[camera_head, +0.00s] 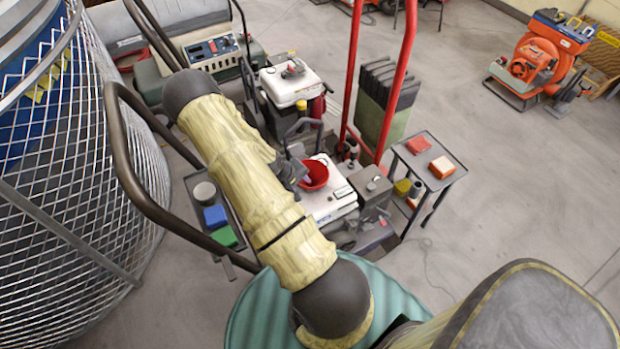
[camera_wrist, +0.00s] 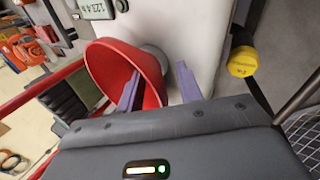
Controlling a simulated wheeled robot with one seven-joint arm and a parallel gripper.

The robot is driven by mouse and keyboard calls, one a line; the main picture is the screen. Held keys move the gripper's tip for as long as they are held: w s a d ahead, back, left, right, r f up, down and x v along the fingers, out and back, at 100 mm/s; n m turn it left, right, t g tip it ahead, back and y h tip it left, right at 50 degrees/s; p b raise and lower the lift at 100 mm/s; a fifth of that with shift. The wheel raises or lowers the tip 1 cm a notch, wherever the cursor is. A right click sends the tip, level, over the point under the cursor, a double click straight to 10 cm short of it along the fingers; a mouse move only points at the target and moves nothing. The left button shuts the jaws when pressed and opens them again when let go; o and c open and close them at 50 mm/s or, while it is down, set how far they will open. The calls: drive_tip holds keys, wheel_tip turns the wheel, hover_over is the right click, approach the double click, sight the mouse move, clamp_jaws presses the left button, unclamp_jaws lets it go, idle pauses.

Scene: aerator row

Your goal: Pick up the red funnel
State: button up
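The red funnel (camera_head: 317,175) sits on top of a white machine (camera_head: 327,204) in the middle of the head view. In the wrist view the funnel (camera_wrist: 106,66) shows its wide mouth, tilted in the picture, with a grey round part behind its right side. My gripper (camera_wrist: 158,68) is open, with its two purple fingers apart. The left finger overlaps the inside of the funnel's mouth, and the right finger is outside, beside the white housing. The funnel's right wall lies between them, with a gap to the right finger. In the head view my arm partly hides the gripper.
Red upright bars (camera_head: 400,85) rise behind the funnel. A small side table (camera_head: 449,184) with red and orange items stands right. A dark tray with a blue block (camera_head: 215,216) and a green block (camera_head: 224,236) is left. A yellow cap (camera_wrist: 243,62) is right of the fingers.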

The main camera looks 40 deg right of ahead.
clamp_jaws()
idle(0.4)
wheel_tip(320, 180, up, 10)
drive_tip(key=shift+p, duration=0.75)
